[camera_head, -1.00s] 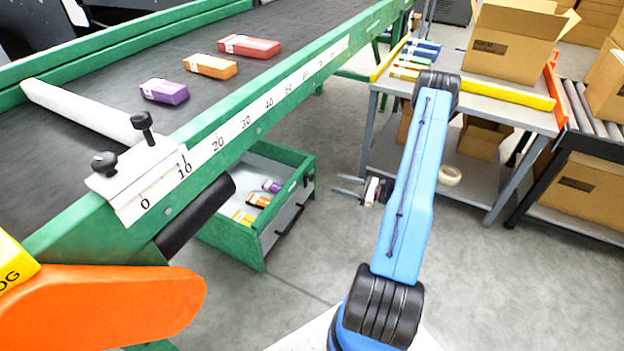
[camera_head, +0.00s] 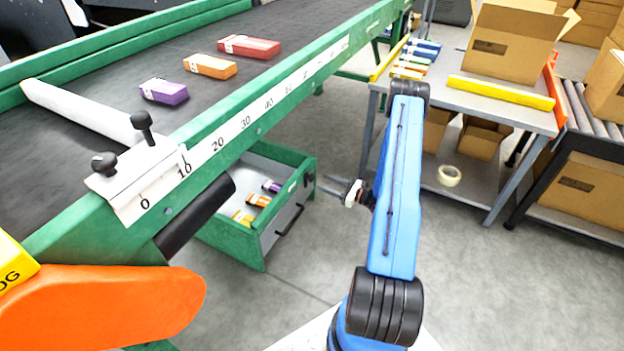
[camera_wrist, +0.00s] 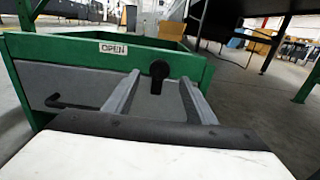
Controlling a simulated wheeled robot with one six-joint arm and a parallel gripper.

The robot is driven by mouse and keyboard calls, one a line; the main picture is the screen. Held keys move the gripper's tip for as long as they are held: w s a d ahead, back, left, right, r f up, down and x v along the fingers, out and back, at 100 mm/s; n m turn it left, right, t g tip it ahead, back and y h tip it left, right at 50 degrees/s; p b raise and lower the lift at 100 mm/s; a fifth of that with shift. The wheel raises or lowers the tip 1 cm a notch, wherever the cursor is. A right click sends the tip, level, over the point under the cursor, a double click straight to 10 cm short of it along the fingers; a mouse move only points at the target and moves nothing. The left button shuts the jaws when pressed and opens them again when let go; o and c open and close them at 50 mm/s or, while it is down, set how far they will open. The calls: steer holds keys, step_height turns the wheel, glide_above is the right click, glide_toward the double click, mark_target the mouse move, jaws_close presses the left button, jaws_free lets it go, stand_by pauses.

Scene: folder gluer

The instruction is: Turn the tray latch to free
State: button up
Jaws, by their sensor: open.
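The tray (camera_head: 240,239) is a green-sided drawer with a grey front, under the conveyor. Its black latch (camera_wrist: 158,70) is on the right part of the front in the wrist view, beside an OPEN label (camera_wrist: 113,48); in the head view the latch (camera_head: 307,180) is a small dark spot. My gripper (camera_head: 326,183) is open and empty, to the right of the tray front and apart from it. In the wrist view its two fingers (camera_wrist: 158,92) point at the tray front, with the latch between their tips in the picture.
A black bar handle (camera_head: 289,220) sticks out from the tray front. Several small boxes (camera_head: 258,200) lie inside the tray. The conveyor's green rail (camera_head: 215,150) runs above it. A grey table (camera_head: 520,112) stands at right. Floor in front of the tray is clear.

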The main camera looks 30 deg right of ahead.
mark_target(313, 178)
steer(key=x, duration=0.7)
steer(key=shift+w+a, duration=0.15)
steer(key=shift+w, duration=0.1)
steer(key=shift+c, duration=0.6)
jaws_close()
